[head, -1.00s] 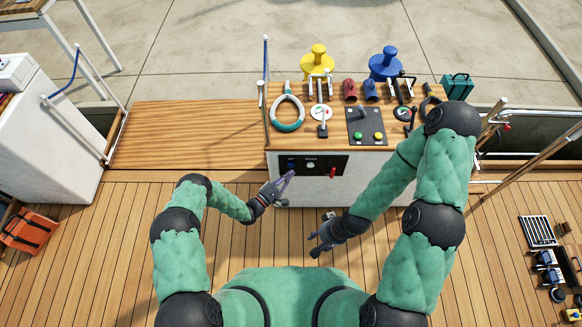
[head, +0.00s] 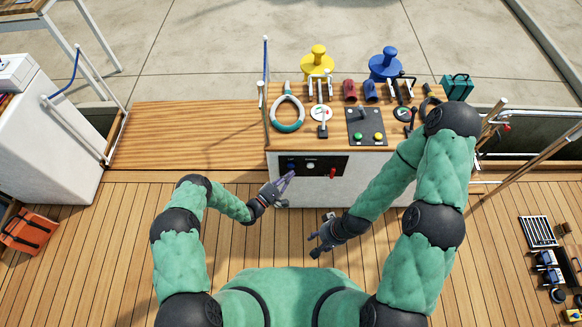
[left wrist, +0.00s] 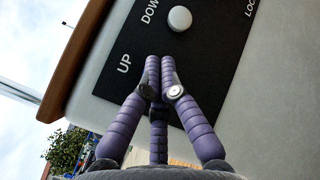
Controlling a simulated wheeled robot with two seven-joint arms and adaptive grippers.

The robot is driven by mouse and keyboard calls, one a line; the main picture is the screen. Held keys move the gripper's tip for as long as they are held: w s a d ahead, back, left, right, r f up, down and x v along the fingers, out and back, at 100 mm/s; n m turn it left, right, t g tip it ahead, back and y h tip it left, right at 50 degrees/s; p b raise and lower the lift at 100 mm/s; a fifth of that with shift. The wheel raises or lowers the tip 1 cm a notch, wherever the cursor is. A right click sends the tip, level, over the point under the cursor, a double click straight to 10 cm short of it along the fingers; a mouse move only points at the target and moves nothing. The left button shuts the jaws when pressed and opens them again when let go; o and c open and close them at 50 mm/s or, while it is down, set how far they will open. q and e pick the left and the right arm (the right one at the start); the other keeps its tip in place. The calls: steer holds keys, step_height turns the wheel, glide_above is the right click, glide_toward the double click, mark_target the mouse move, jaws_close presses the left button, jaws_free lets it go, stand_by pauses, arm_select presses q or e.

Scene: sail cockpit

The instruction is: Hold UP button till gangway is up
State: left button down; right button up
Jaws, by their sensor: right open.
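The black control panel (head: 318,166) is on the upright front of the console. In the left wrist view it carries the label UP (left wrist: 124,64), a white round button (left wrist: 180,18) by the label DOWN, and part of LOCK. My left gripper (left wrist: 160,62) is shut and empty, its purple fingertips together at the panel beside UP. They hide the spot where the UP button would be, so I cannot tell whether it is pressed. In the head view my left gripper (head: 290,176) is at the panel's lower left. My right gripper (head: 315,242) is open and empty, lower and to the right.
A red switch (head: 333,173) sits at the panel's right.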

arm_select(q)
steer(key=shift+w, duration=0.15)
steer(key=shift+w+b, duration=0.3)
